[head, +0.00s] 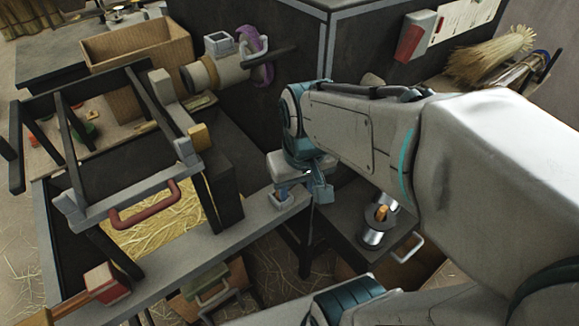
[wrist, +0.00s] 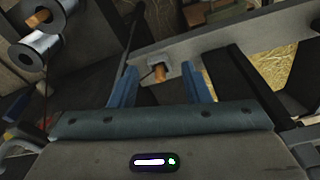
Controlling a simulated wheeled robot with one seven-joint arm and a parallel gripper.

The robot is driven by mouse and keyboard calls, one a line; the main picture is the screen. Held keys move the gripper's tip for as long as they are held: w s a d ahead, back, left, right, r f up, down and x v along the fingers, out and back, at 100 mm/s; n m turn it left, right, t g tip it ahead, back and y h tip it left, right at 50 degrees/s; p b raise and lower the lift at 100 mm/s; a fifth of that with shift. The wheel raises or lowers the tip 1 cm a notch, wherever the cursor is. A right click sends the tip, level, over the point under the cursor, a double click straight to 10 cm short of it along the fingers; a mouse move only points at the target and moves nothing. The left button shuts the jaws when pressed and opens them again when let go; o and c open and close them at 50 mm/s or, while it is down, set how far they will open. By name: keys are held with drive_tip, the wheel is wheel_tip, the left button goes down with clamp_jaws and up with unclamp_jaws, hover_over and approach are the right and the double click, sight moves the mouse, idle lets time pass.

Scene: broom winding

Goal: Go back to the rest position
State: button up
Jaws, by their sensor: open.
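My gripper (head: 303,190) is over the front rail of the winding bench, near a small grey square bracket (head: 281,201). In the wrist view its two blue fingers (wrist: 161,86) stand wide apart with nothing clamped between them. The bracket also shows in the wrist view (wrist: 178,70), beyond the fingertips, with a short wooden peg (wrist: 160,73) in front of its opening. I cannot tell how far the fingers are from the bracket. My arm stretches in from the right of the head view and covers part of the scene behind it.
Metal wire spools (head: 372,238) stand on a dark box with a handle, right of the bench rail (head: 165,268). A dark frame with a red handle (head: 145,205) rises at left above straw. A wooden crate (head: 137,48) is behind. A straw bundle (head: 490,58) lies at upper right.

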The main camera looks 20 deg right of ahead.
drive_tip(key=shift+s+f, duration=0.1)
drive_tip(key=shift+s, duration=0.6)
